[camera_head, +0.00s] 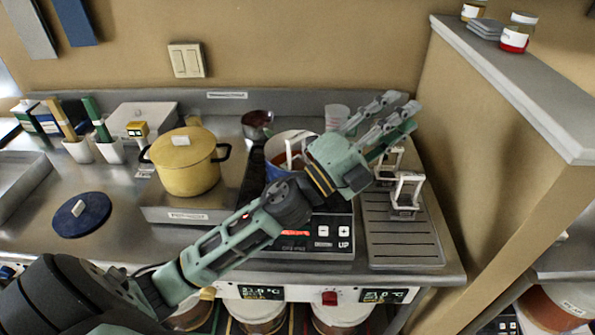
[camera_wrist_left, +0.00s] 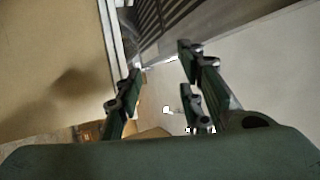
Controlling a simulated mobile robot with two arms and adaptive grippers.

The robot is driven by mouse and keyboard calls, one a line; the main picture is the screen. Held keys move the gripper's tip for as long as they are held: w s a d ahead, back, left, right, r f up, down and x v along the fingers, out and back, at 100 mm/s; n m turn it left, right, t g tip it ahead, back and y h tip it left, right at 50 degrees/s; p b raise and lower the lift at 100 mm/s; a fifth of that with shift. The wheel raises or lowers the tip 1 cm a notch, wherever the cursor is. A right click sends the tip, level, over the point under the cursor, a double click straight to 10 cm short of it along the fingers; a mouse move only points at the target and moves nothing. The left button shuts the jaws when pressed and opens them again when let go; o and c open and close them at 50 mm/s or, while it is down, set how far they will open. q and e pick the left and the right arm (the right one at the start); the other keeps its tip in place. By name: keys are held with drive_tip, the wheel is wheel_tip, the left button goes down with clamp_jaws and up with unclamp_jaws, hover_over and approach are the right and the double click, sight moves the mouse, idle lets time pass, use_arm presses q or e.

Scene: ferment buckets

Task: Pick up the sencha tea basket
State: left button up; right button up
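Two small baskets with white frame handles stand on the slatted drip tray (camera_head: 405,250) at the right of the counter. The nearer basket (camera_head: 405,195) is in clear view; the farther basket (camera_head: 388,162) is partly hidden by my left gripper. Another white handle (camera_head: 296,152) rises from a pot behind my left arm. I cannot read which is the sencha one. My left gripper (camera_head: 403,105) is above and behind the tray baskets, fingers apart and empty, not touching them. In the left wrist view its fingers (camera_wrist_left: 160,68) are also spread with nothing between. My right gripper is not in view.
A yellow pot (camera_head: 187,165) stands on a hob at the left, with a blue lid (camera_head: 82,215) on the counter. A clear cup (camera_head: 337,117) stands at the back. A partition with a grey ledge (camera_head: 510,85) rises just right of the tray.

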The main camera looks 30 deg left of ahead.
use_arm(q)
drive_tip(key=s+d+r+m+g+h, duration=0.1)
drive_tip(key=d+m+g+h, duration=0.5)
drive_tip(key=m, duration=0.5)
drive_tip(key=m+g+y, duration=0.5)
drive_tip(key=g+y, duration=0.5)
drive_tip(key=y, duration=0.7)
approach(296, 136)
drive_tip(key=f, duration=0.2)
drive_tip(key=p+x, duration=0.1)
drive_tip(key=x, duration=0.1)
drive_tip(key=p+x, duration=0.1)
drive_tip(key=x, duration=0.1)
drive_tip(key=p+x, duration=0.1)
drive_tip(key=x, duration=0.2)
drive_tip(key=shift+w+r+p, duration=0.15)
drive_tip(key=shift+w+p, duration=0.2)
drive_tip(key=shift+w+f, duration=0.1)
drive_tip(key=shift+f, duration=0.2)
drive_tip(key=shift+c, duration=0.4)
